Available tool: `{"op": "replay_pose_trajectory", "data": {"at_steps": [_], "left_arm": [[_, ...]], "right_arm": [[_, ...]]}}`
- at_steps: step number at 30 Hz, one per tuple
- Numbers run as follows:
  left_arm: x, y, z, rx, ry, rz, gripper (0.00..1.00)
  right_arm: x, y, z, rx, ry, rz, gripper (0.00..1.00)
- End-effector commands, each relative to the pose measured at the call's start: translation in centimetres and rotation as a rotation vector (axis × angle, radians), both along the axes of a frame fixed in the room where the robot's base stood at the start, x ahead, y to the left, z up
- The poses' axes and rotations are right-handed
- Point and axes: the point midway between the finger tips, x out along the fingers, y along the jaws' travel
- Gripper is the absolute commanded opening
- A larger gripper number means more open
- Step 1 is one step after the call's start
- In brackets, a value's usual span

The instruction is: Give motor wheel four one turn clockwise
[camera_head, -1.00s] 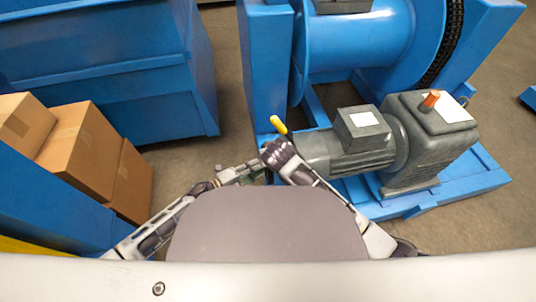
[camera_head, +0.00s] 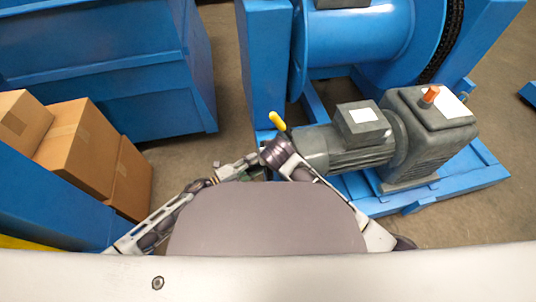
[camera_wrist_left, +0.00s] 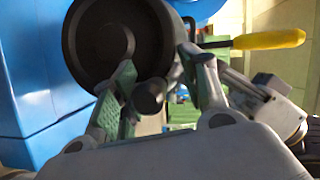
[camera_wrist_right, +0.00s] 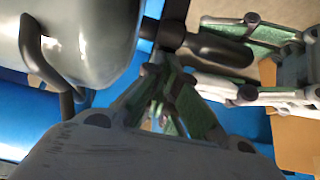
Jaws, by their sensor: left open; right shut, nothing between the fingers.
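The grey motor (camera_head: 345,150) sits on a blue base in the head view; its near end, with the wheel, is hidden by my right wrist. The left wrist view shows the dark round wheel (camera_wrist_left: 105,45) with a dark crank knob (camera_wrist_left: 148,97). My left gripper (camera_wrist_left: 157,75) is open, its fingers on either side of the knob; I cannot tell whether they touch it. The left gripper also shows in the head view (camera_head: 238,170). My right gripper (camera_wrist_right: 165,85) is shut and empty below the knob (camera_wrist_right: 220,48), near the motor housing (camera_wrist_right: 85,40).
A yellow-handled lever (camera_head: 278,121) stands by my right wrist, and also shows in the left wrist view (camera_wrist_left: 270,40). An orange-topped peg (camera_head: 431,94) is on the gearbox. Blue drum (camera_head: 360,40) stands behind. Cardboard boxes (camera_head: 78,145) are at left; floor between is clear.

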Motion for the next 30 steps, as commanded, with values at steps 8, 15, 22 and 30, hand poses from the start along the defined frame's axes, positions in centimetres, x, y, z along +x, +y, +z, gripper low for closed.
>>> {"op": "replay_pose_trajectory", "data": {"at_steps": [8,15,22,30], "left_arm": [[-1.1,1.5,0.1,0.0,0.001,0.0,0.44],[-2.5,3.8,0.3,0.001,0.002,0.001,0.44],[-3.8,5.9,0.5,0.002,0.001,0.001,0.44],[-5.3,8.1,0.7,0.001,0.002,0.002,0.44]], "right_arm": [[0.0,0.0,0.1,0.0,-0.001,0.0,0.0],[0.0,0.0,0.1,0.0,-0.002,0.0,0.0],[0.0,0.0,0.1,0.0,-0.002,0.0,0.0],[0.0,0.0,0.1,0.0,-0.002,0.0,0.0]]}}
